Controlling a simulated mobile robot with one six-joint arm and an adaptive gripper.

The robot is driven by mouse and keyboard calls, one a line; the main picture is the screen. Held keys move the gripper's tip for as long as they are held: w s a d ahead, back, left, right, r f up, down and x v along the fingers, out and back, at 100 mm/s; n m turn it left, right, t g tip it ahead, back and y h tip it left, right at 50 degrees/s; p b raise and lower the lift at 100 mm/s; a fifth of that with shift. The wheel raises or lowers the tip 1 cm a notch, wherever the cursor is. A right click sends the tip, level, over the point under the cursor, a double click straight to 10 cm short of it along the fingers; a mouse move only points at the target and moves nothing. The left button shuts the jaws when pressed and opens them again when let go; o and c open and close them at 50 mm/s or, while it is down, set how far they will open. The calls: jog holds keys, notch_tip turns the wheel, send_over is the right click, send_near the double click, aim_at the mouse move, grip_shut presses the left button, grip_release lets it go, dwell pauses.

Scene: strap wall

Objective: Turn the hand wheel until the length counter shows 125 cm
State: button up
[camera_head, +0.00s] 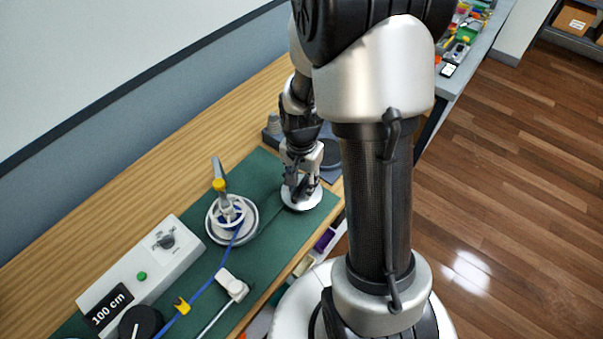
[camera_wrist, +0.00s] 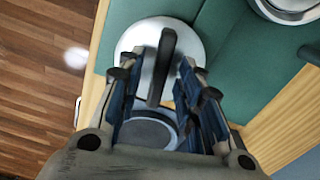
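A white round disc (camera_head: 303,202), which looks like the hand wheel, lies on the green mat. My gripper (camera_head: 301,184) is directly over it. In the wrist view the disc (camera_wrist: 188,40) carries a dark upright bar or handle (camera_wrist: 163,60). My gripper's two fingers (camera_wrist: 157,78) are spread, one on each side of the bar, with gaps visible. The length counter (camera_head: 109,308) on the white box reads 100 cm.
A white plug-like block (camera_head: 232,285) and a yellow clip (camera_head: 182,305) lie near the strap. A dark round object (camera_head: 330,154) stands behind my gripper. Green mat (camera_head: 268,255) is clear between reel and front edge.

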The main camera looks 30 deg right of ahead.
aim_at(301, 185)
notch_tip(301, 185, up, 12)
jog(key=shift+f, duration=0.15)
jog(key=shift+o, duration=0.3)
dwell(1.9)
